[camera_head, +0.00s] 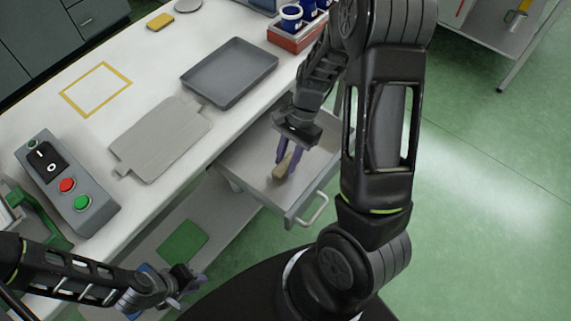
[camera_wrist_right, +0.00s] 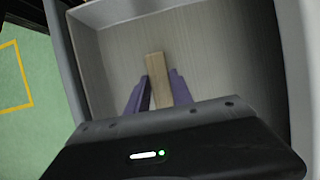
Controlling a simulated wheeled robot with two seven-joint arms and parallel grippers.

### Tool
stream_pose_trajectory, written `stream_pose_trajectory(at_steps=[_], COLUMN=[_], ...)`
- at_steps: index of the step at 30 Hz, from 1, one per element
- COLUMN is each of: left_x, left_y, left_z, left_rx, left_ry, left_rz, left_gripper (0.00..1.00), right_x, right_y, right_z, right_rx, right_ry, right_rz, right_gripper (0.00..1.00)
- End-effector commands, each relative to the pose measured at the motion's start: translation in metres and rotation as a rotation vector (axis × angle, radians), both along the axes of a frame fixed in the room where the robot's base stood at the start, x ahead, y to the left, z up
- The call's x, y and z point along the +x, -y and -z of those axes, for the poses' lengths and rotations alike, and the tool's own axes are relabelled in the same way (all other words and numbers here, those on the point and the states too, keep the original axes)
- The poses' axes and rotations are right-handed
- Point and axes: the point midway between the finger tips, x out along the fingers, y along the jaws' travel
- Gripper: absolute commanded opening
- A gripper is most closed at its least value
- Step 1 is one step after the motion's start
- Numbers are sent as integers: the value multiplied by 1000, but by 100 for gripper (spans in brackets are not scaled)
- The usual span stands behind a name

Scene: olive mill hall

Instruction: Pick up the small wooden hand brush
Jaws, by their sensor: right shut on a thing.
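The small wooden hand brush (camera_head: 281,170) is in the open drawer (camera_head: 243,181) under the worktop. Its light wooden body also shows in the right wrist view (camera_wrist_right: 154,68). My right gripper (camera_head: 287,164) reaches down into the drawer, its purple fingers on both sides of the brush, shut on it. In the right wrist view the fingers (camera_wrist_right: 159,88) flank the wood. Whether the brush touches the drawer floor I cannot tell; its bristles are not visible. My left gripper (camera_head: 193,284) is low at the lower left, away from the drawer; its finger gap is unclear.
On the worktop are a grey tray (camera_head: 229,72), a grey board (camera_head: 160,140), a control box with buttons (camera_head: 68,187) and a red rack with blue cups (camera_head: 291,38). Green floor lies open at right.

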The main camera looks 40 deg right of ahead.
Motion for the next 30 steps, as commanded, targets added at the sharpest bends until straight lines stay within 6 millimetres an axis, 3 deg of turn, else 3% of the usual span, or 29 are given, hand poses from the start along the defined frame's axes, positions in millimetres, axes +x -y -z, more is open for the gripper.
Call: stream_pose_trajectory(at_steps=[7, 20, 25, 30], left_x=[0, 0, 0, 0], left_y=[0, 0, 0, 0], left_z=[0, 0, -1, -3], left_rx=[0, 0, 0, 1], left_ry=[0, 0, 0, -1], left_rz=[0, 0, 0, 0], left_gripper=[20, 20, 20, 20], right_x=[0, 0, 1, 2], right_y=[0, 0, 0, 0], right_z=[0, -1, -16, -47], right_rx=[0, 0, 0, 0], right_ry=[0, 0, 4, 7], right_rz=[0, 0, -1, -1], right_gripper=[0, 0, 0, 0])
